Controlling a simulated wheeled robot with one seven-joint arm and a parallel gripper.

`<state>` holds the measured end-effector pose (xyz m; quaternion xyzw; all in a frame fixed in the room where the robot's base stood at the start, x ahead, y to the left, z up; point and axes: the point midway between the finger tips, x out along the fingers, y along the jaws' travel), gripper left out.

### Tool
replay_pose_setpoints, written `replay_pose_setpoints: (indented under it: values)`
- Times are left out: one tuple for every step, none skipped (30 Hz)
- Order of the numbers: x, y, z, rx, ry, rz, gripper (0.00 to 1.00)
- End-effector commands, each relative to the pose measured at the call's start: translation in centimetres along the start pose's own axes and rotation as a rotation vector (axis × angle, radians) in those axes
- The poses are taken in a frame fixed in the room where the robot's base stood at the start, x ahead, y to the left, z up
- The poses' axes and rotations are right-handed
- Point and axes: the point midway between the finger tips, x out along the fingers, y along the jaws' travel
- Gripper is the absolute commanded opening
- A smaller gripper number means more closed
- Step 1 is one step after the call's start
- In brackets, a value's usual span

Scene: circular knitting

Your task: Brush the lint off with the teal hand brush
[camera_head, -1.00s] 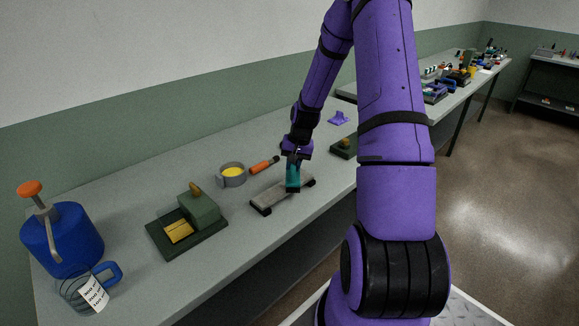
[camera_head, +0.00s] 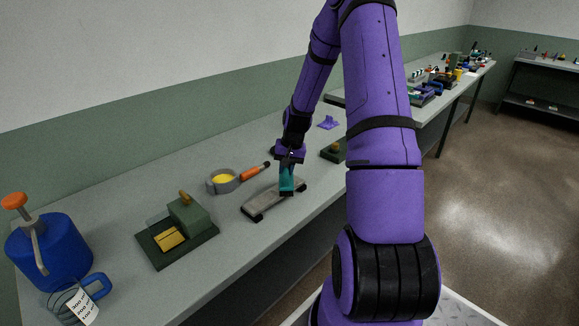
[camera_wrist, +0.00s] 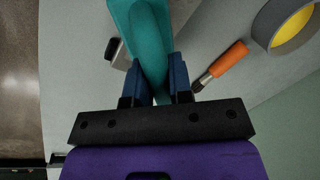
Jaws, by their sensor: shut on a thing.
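My gripper (camera_head: 289,161) is shut on the teal hand brush (camera_head: 287,181). The brush is held upright over a grey, board-like piece (camera_head: 262,202) with dark ends. Its lower end is at or just above the top of that piece; I cannot tell whether it touches. In the wrist view my gripper's blue fingers (camera_wrist: 160,84) clasp the teal handle (camera_wrist: 149,40), and a part of the grey piece (camera_wrist: 121,54) shows behind it. I cannot make out any lint.
An orange-handled tool (camera_head: 254,171) and a grey ring with yellow inside (camera_head: 222,181) lie just left of the brush. A purple piece (camera_head: 328,122) lies behind.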

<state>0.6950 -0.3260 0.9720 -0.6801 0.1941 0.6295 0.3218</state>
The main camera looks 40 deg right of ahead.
Motion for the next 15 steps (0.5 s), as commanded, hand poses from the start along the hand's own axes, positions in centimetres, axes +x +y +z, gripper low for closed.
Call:
replay_pose_setpoints:
  values:
    - [0.1,-0.4,0.3,-0.002,0.0,0.0,0.0]
    - [0.1,-0.6,0.5,-0.002,0.0,0.0,0.0]
    - [0.2,-0.9,0.8,-0.002,0.0,0.0,0.0]
    - [0.3,-1.0,1.0,-0.001,-0.001,0.0,0.0]
    - [0.3,-1.2,1.2,-0.001,-0.001,0.0,0.0]
    - [0.4,-1.5,1.5,-0.001,-0.001,0.001,0.0]
    - [0.5,-1.6,1.7,-0.001,-0.001,0.001,0.0]
    - [0.5,-1.8,1.8,-0.001,-0.001,0.0,0.0]
    - [0.6,-1.9,2.0,-0.001,-0.001,0.0,0.0]
    - [0.6,-2.0,2.1,-0.001,-0.001,0.0,0.0]
    - [0.6,-2.0,2.1,-0.001,-0.001,0.0,0.0]
    - [0.7,-2.0,2.1,0.0,-0.002,0.0,0.0]
    - [0.7,-2.0,2.1,0.0,-0.002,0.0,0.0]
    - [0.7,-2.0,2.1,0.0,-0.002,0.0,0.0]
    - [0.7,-1.9,2.0,0.001,-0.003,0.0,0.0]
